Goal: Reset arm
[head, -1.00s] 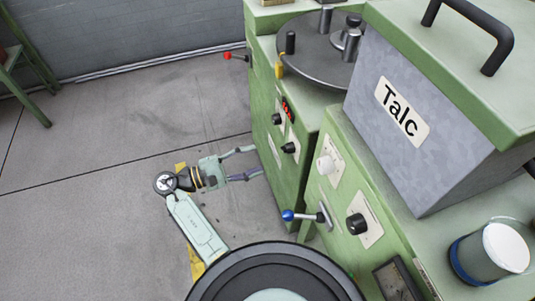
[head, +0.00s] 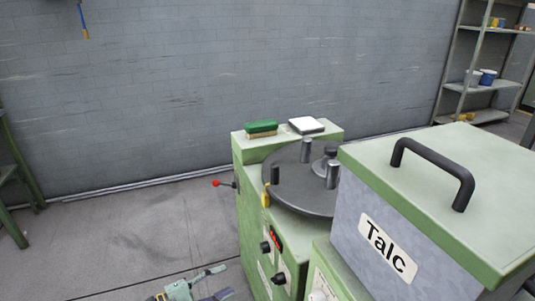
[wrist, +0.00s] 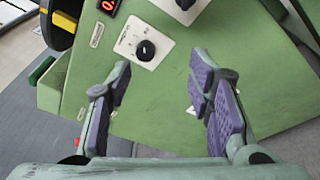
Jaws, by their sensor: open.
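My gripper (wrist: 160,92) is open and empty in the wrist view, its two purple-padded fingers spread apart. It faces the green front panel of a machine (wrist: 165,110), with a black knob (wrist: 146,50) on a white plate just beyond the fingers. In the head view my gripper (head: 216,284) shows only partly at the bottom edge, left of the green machine (head: 252,225). Most of my arm is cut off below the frame.
A grey bin marked Talc (head: 385,235) stands at the right on green housing. A round dark plate with posts (head: 300,185) tops the machine, and a red-tipped lever (head: 217,184) sticks out left. Open floor (head: 120,235) lies left. Shelves (head: 480,85) stand far right.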

